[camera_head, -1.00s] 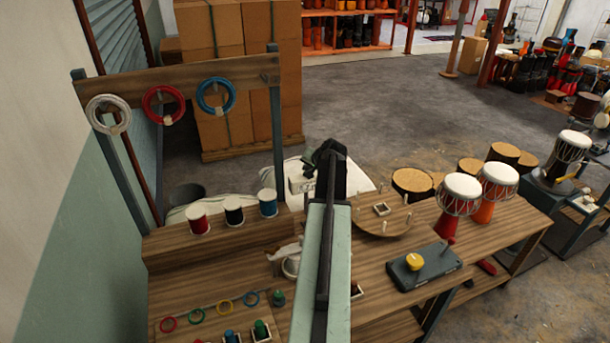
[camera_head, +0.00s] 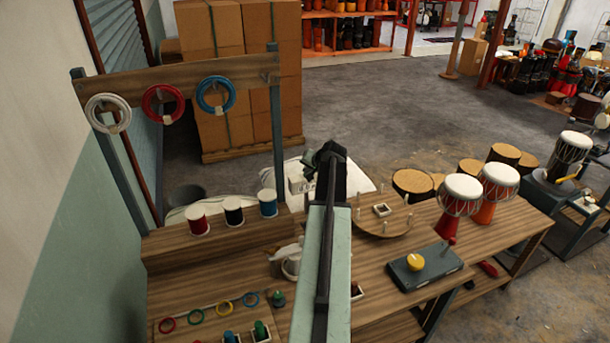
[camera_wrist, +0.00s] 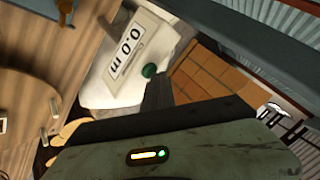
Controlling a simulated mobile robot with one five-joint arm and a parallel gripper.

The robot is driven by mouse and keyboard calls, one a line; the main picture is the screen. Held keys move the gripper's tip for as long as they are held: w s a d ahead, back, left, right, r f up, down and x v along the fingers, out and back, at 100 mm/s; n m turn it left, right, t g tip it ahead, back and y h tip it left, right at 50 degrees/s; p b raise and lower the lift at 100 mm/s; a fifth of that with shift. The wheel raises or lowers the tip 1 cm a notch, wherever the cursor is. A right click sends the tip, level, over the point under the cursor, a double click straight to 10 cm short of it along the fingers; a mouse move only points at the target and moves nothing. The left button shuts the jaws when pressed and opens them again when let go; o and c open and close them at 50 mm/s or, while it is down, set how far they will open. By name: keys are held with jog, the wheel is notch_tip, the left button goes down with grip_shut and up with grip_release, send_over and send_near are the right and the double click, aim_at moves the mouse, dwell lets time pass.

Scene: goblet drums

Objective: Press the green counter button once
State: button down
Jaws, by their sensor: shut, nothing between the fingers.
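The green counter button (camera_wrist: 149,70) is a small round knob on the counter (camera_wrist: 128,52), a pale box with a display reading 0.0 m. My gripper (camera_wrist: 158,92) shows in the wrist view as dark, closed fingers with nothing in them. Its tip lies just below the button in the picture; I cannot tell whether they touch. In the head view, the counter shows as a small pale box (camera_head: 297,184) beside the dark end of my arm. The button is not discernible there, and my fingertips are not clear.
A round wooden board with pegs (camera_head: 382,222) lies right of my arm. A grey box with a yellow knob (camera_head: 425,267) sits nearer. Thread spools (camera_head: 234,213) stand on a raised shelf at left. White-topped drums (camera_head: 464,193) stand at the right.

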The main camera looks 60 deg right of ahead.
jog(key=shift+r+p, duration=0.9)
notch_tip(320, 180, up, 5)
jog(key=p, duration=0.5)
dwell(0.4)
